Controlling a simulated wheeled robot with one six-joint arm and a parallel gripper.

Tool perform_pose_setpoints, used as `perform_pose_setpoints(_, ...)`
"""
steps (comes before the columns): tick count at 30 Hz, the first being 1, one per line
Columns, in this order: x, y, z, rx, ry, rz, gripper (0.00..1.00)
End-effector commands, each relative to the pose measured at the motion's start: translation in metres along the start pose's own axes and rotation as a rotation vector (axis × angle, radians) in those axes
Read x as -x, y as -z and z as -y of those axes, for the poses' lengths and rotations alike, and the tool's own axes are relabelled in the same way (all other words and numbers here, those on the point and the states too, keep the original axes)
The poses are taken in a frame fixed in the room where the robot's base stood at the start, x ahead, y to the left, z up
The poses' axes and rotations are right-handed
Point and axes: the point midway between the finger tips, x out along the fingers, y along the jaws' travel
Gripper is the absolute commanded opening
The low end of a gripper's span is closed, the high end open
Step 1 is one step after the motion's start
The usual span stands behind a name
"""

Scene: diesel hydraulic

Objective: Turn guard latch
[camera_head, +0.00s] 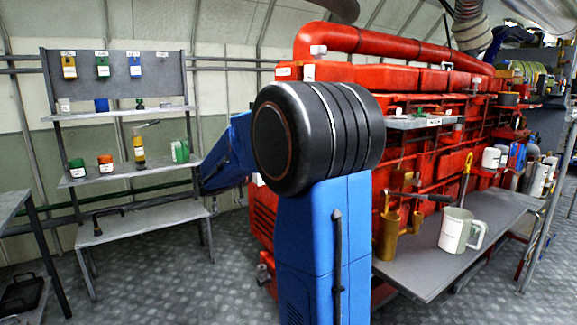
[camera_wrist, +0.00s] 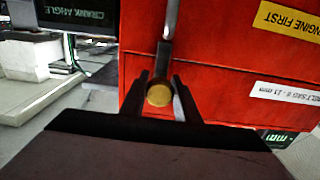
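In the wrist view, a dark grey latch bar (camera_wrist: 164,52) runs down the face of a red panel (camera_wrist: 225,70). A round brass-coloured knob (camera_wrist: 159,95) shows at its lower end. My gripper (camera_wrist: 161,80) reaches toward the panel with its two dark fingers apart, one on each side of the knob. A narrow light gap shows on the knob's right; I cannot tell whether either finger touches it. In the head view my blue arm with its black joint covers the middle, and the gripper and latch are hidden.
A yellow label (camera_wrist: 287,19) and a white label (camera_wrist: 285,92) are on the red panel. The red engine (camera_head: 345,75) fills the right. A grey bench (camera_head: 420,275) holds a white jug (camera_head: 455,230). A shelf rack (camera_head: 125,170) stands left; the floor between is clear.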

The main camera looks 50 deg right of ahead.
Motion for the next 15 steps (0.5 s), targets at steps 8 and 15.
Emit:
perform_pose_setpoints(8, 0.0001, 0.0, 0.0, 0.005, 0.0, 0.0, 0.07)
perform_pose_setpoints(15, 0.0002, 0.0, -0.0002, 0.073, 0.0, 0.0, 0.07)
